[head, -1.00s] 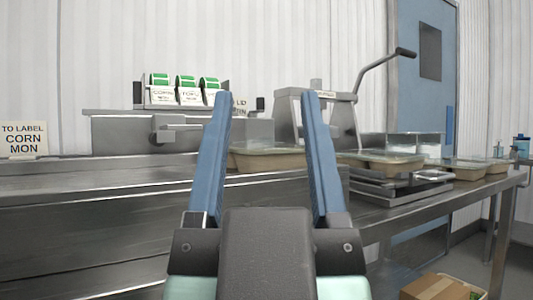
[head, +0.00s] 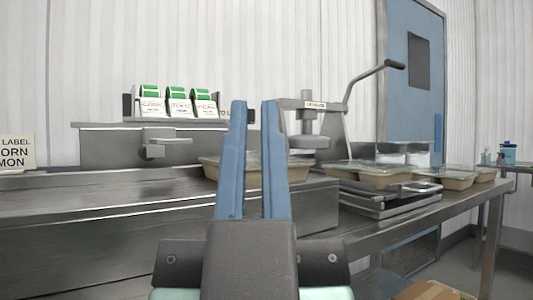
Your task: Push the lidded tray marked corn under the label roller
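A lidded beige tray (head: 211,167) sits on the raised steel bench, partly hidden behind my fingers. Its clear lid shows, but no corn marking is readable on it. My gripper (head: 254,104) points forward with its two blue fingers standing a narrow gap apart. The fingers overlap the tray in the picture; I cannot tell whether they touch it, and I see nothing held. A grey block with a projecting bracket (head: 160,142), probably the label roller, stands left of the tray. Green-and-white label rolls (head: 178,100) sit above it; their lettering is blurred.
A press with a long lever (head: 322,125) stands behind and right of the tray. Several more lidded trays (head: 372,178) are on the lower right table. The bench's left part (head: 70,190) is clear.

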